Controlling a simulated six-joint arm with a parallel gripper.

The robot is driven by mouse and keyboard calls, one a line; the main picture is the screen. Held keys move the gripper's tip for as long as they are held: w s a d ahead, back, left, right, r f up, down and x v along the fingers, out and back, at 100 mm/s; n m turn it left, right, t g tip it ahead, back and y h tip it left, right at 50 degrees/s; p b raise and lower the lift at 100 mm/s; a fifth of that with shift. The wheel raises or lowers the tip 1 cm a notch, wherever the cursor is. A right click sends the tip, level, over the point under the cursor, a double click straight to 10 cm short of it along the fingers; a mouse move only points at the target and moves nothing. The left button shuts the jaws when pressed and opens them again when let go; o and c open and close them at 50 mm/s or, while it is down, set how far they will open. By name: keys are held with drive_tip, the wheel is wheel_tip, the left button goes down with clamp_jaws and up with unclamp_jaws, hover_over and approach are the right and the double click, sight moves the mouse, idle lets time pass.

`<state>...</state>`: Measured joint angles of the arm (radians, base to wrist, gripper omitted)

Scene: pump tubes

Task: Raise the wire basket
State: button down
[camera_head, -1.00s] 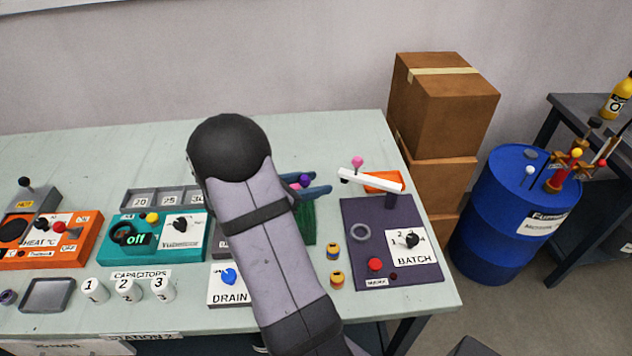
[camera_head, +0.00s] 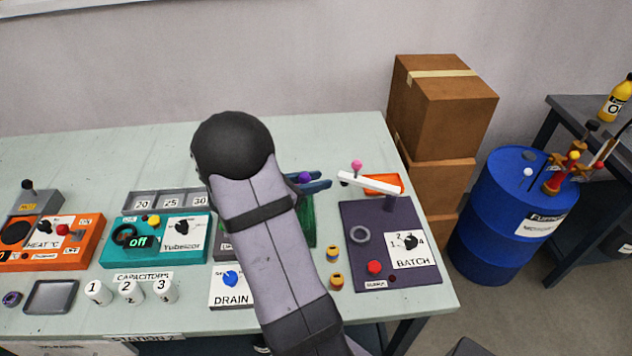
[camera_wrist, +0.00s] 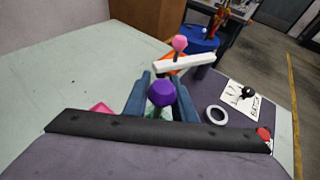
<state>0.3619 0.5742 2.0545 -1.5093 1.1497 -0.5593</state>
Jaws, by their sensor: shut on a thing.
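My gripper (camera_wrist: 160,78) has two blue fingers on either side of a purple ball knob (camera_wrist: 162,93), and is shut on it. The knob also shows in the head view (camera_head: 305,177), just past my arm, by the blue fingers. Below it is a green box-like part (camera_head: 308,222), mostly hidden by my arm. I cannot make out a wire basket in either view; whether the knob belongs to it cannot be told.
A white lever (camera_head: 370,184) with a pink knob (camera_head: 357,166) stands close right of my fingers, on the dark BATCH panel (camera_head: 362,268). A teal panel (camera_head: 160,252) lies left. Two small yellow-and-dark parts stand in front. The table's back left is clear.

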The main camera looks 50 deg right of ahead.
wheel_tip(320, 180, up, 5)
drive_tip(key=shift+w+d+f+p, duration=0.1)
drive_tip(key=shift+f+p, duration=0.05)
drive_tip(key=shift+p, duration=1)
drive_tip(key=c, duration=1.5)
unclamp_jaws()
drive_tip(key=shift+c, duration=0.2)
drive_tip(key=b+v, duration=0.1)
drive_tip(key=v, duration=0.6)
drive_tip(key=shift+a, duration=0.25)
